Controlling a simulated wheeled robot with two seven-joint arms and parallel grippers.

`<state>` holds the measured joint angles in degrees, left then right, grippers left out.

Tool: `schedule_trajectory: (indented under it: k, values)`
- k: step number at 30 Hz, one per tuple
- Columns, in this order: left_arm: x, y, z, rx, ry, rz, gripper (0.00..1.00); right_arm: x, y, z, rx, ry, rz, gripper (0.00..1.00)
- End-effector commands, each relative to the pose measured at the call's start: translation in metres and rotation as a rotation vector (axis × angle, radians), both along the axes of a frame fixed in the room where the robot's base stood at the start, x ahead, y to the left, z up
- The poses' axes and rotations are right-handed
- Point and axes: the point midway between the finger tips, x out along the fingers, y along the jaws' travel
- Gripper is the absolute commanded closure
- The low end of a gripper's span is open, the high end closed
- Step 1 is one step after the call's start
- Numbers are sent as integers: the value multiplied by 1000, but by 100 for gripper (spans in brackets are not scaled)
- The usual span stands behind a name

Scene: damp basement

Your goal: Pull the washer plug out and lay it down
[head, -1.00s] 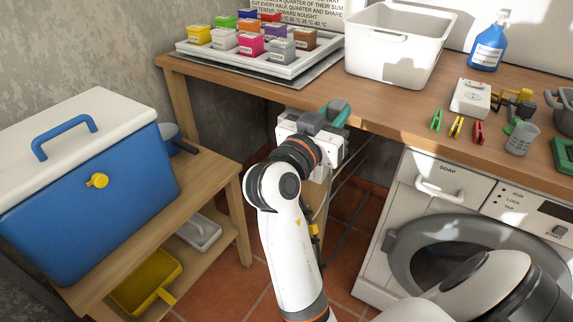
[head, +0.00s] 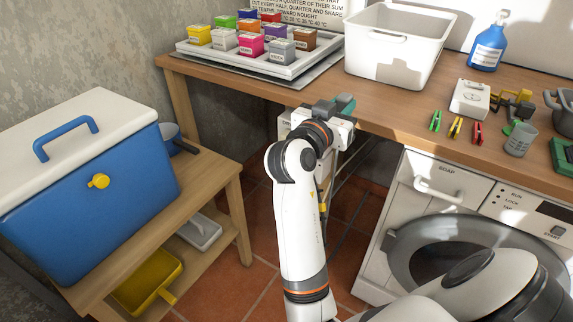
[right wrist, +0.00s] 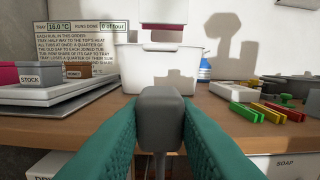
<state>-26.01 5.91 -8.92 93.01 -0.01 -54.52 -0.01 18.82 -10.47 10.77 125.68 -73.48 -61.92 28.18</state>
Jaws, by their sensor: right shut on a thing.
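The washer plug (right wrist: 160,108) is a dark grey block between the teal fingers of my right gripper in the right wrist view. Its grey cord (right wrist: 159,166) runs down below it. My right gripper (head: 340,105) is shut on the plug at the front edge of the wooden worktop. In the head view the wrist partly hides the plug. A white box (head: 284,124), possibly the wall socket, shows behind the wrist, apart from the fingers. The washing machine (head: 385,240) stands under the worktop at right. My left gripper is not in view.
The worktop (head: 390,117) has clear room at its front edge. A white tub (head: 387,62) and a tray of coloured boxes (head: 290,68) stand behind. Pegs (head: 456,127), a white socket block (head: 470,98) and a cup (head: 520,139) lie right. A cool box (head: 90,190) is at left.

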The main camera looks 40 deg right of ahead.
Motion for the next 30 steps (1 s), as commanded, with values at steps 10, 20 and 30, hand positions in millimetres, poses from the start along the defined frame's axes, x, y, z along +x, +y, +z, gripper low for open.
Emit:
schedule_trajectory:
  k: [10, 20, 30]
  values:
    - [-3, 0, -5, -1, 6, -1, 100, 16, -19, 1, 38, -25, 8, 100]
    - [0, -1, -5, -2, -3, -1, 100, 28, -43, -2, 34, -23, 9, 100]
    - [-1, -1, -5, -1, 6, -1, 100, 39, -68, -4, 33, -21, 8, 100]
